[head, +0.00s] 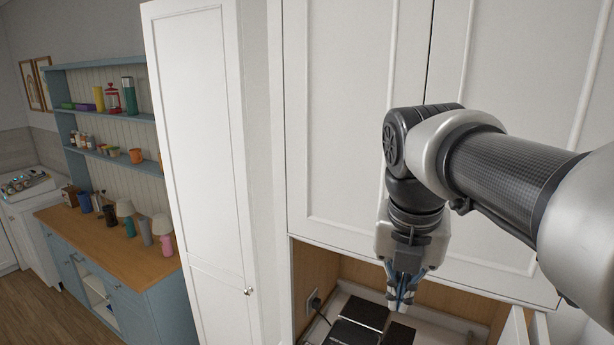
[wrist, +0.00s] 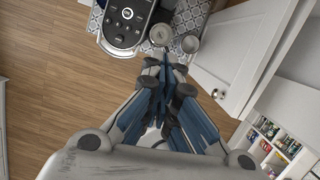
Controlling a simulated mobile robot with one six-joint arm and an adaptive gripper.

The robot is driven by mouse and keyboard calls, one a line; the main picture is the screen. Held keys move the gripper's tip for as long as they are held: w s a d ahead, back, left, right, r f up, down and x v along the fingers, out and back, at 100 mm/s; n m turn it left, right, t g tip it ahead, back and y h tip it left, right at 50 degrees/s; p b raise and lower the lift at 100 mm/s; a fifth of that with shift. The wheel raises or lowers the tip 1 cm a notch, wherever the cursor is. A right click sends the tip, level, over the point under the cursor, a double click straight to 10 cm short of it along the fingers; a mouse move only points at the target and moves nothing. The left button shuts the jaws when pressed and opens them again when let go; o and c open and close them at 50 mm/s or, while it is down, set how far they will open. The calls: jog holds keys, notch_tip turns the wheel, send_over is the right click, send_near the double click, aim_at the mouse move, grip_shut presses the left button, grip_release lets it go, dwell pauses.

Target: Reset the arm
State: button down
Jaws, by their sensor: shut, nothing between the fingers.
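My gripper (head: 400,297) hangs from my arm at the right of the head view, its fingers pointing down. It is in front of the white cabinet (head: 350,110), at the height of an open niche below the doors. The fingers are shut with nothing between them. In the wrist view my gripper (wrist: 165,65) also shows with its blue-sided fingers together. It holds no object.
Dark boxy items (head: 362,314) lie in the niche below my gripper. A blue shelf unit (head: 60,120) stands at the left. The wrist view shows a machine with a button panel (wrist: 127,22), a round metal container (wrist: 190,44) and open wooden floor (wrist: 50,60).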

jog(key=s+f+m+b, duration=0.5)
jog(key=f+m+b, duration=0.4)
jog(key=f, duration=0.5)
jog(key=s+f+m+t+b, duration=0.1)
jog(key=s+f+m+b, duration=0.5)
jog(key=f+m+b, duration=0.4)
jog(key=s+f+m+t+y+b, duration=0.1)
jog(key=s+f+m+b, duration=0.4)
jog(key=f+m+b, duration=0.5)
notch_tip(320, 180, down, 8)
jog(key=m, duration=0.2)
jog(key=shift+s+r+m, duration=0.2)
jog(key=shift+s+m, duration=0.05)
jog(key=shift+m, duration=0.15)
